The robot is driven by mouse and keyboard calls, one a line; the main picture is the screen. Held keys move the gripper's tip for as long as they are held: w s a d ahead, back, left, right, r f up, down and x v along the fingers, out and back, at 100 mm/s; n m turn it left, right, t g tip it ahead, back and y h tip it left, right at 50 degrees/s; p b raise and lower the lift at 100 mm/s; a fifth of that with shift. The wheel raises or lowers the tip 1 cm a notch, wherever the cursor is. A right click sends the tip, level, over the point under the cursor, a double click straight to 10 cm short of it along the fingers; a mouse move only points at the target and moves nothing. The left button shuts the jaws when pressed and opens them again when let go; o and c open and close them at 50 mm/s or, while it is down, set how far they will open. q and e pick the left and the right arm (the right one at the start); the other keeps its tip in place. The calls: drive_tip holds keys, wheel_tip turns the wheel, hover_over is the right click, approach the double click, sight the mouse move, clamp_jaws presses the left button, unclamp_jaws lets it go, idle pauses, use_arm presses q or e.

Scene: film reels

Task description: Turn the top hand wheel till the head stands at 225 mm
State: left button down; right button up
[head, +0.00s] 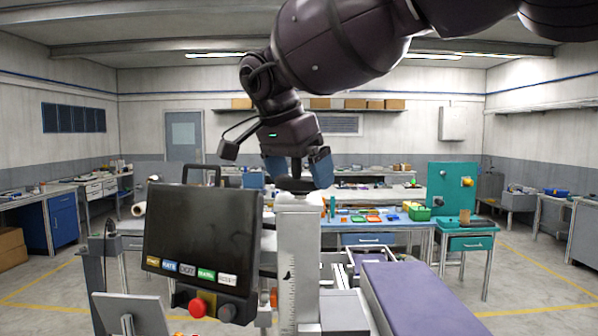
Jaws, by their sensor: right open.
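A pale upright column (299,235) stands in the middle of the head view, with a ruled scale down its front. A small dark mark (289,272) shows beside the scale, but the numbers are too small to read. The dark top hand wheel (296,185) sits on the column's top and is partly hidden. My right gripper (297,178) points down over it, its two blue fingers open and spread on either side of the wheel. I cannot tell whether they touch its rim. My left gripper is out of view.
A dark screen panel (203,240) with coloured labels and a red button (197,308) stands close on the column's left. A purple padded bench (420,298) lies at the right. A teal machine (452,195) and a worktable with coloured bins stand behind. Open floor lies at right.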

drive_tip(key=shift+c, duration=0.5)
drive_tip(key=c, duration=0.5)
drive_tip(key=m, duration=0.2)
drive_tip(key=m+g+h, duration=0.1)
drive_tip(key=m, duration=0.1)
drive_tip(key=shift+w+m+g, duration=0.15)
drive_tip(key=shift+m+g, duration=0.15)
drive_tip(key=shift+m, duration=0.1)
drive_tip(key=m+g, duration=0.1)
drive_tip(key=m, duration=0.3)
drive_tip(key=shift+m+g, duration=0.3)
drive_tip(key=shift+g, duration=0.1)
drive_tip(key=m, duration=0.2)
drive_tip(key=m+g, duration=0.1)
drive_tip(key=m, duration=0.1)
drive_tip(key=shift+w+g, duration=0.1)
drive_tip(key=shift+g, duration=0.2)
drive_tip(key=shift+r+m+g+y, duration=0.1)
drive_tip(key=shift+m+g+y, duration=0.45)
drive_tip(key=shift+m, duration=1.65)
